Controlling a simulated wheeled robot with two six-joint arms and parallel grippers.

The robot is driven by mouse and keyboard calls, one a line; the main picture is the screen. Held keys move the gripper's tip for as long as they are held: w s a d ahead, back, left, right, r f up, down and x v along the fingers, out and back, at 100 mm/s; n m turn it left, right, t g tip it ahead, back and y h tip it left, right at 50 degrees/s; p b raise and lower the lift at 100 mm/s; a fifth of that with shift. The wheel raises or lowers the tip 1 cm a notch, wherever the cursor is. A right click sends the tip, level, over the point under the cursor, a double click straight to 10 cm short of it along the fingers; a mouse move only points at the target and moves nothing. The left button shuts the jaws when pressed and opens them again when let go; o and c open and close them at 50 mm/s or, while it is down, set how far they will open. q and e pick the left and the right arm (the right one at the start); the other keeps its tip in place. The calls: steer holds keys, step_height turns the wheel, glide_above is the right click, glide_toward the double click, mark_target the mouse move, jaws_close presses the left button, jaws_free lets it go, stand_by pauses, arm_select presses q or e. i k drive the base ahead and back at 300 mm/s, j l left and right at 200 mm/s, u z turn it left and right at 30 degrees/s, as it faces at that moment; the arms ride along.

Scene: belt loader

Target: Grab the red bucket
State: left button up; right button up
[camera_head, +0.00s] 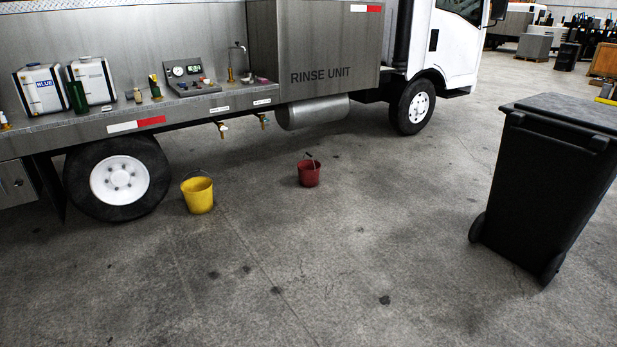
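A small red bucket (309,175) stands upright on the concrete floor, in front of the truck and a little below its grey cylindrical tank. Its handle leans up over the rim, with a dark grip near the top. Nothing touches it. Neither of my grippers is in the head view.
A yellow bucket (198,196) stands to the left, near the truck's rear wheel (120,180). The truck's side shelf (75,134) carries canisters and a gauge panel (190,78). A black wheeled bin (545,185) stands at right. The floor in front is clear.

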mark_target(308, 171)
steer(key=i+l+z, duration=0.25)
steer(key=i, duration=1.05)
steer(key=i+l+z, duration=0.1)
steer(key=i+z, duration=0.15)
steer(key=i, duration=3.6)
